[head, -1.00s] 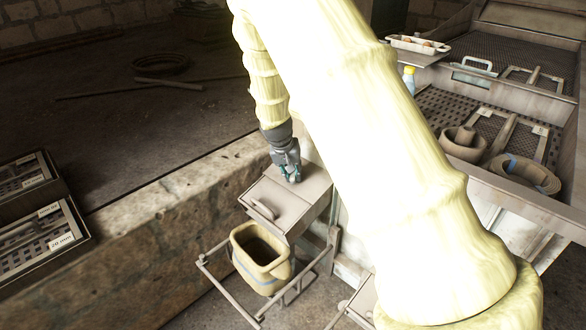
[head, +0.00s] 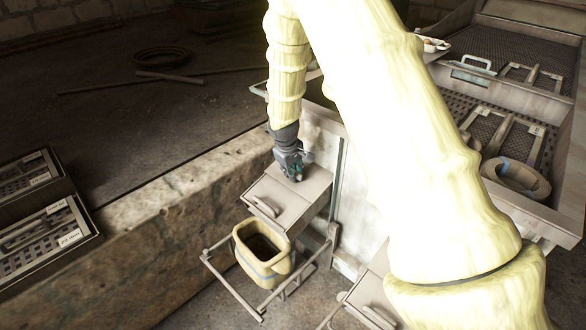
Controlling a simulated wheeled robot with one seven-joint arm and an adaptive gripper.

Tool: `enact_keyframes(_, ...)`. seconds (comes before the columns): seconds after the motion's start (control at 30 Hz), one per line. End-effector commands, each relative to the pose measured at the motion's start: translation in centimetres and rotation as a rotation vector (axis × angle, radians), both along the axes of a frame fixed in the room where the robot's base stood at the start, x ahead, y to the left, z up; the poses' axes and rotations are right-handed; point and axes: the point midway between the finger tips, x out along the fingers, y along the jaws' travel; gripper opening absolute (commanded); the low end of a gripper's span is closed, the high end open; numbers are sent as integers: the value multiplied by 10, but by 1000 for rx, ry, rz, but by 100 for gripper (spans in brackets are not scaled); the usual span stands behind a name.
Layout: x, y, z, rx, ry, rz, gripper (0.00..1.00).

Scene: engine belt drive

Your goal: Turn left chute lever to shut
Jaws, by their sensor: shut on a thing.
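The left chute (head: 292,201) is a grey box with a sloping top, low at the centre, against the machine's pale side. My gripper (head: 297,175) is at the upper end of the chute's top, pointing down. It is shut on what seems to be the left chute lever, which is mostly hidden by the fingers, so its angle cannot be told. A bar handle (head: 263,206) lies on the chute's lower front part, apart from my gripper.
A yellow bucket (head: 248,231) hangs or stands in a metal frame (head: 230,292) below the chute. A second chute (head: 372,298) is at the lower right, partly behind my arm. A stone ledge (head: 150,223) runs at left. Trays (head: 92,236) lie far left.

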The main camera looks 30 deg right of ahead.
Motion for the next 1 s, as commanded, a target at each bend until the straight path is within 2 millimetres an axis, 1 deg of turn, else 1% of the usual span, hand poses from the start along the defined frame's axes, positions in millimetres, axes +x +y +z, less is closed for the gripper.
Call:
enact_keyframes(0.3,1,1,1,-7,19,80,0)
enact_keyframes(0.73,1,1,1,-9,20,88,0)
enact_keyframes(0.77,1,1,1,-9,20,88,21)
enact_keyframes(0.8,1,1,1,-9,20,88,28)
enact_keyframes(0.87,1,1,1,-9,21,87,39)
enact_keyframes(1.0,1,0,0,-8,22,86,39)
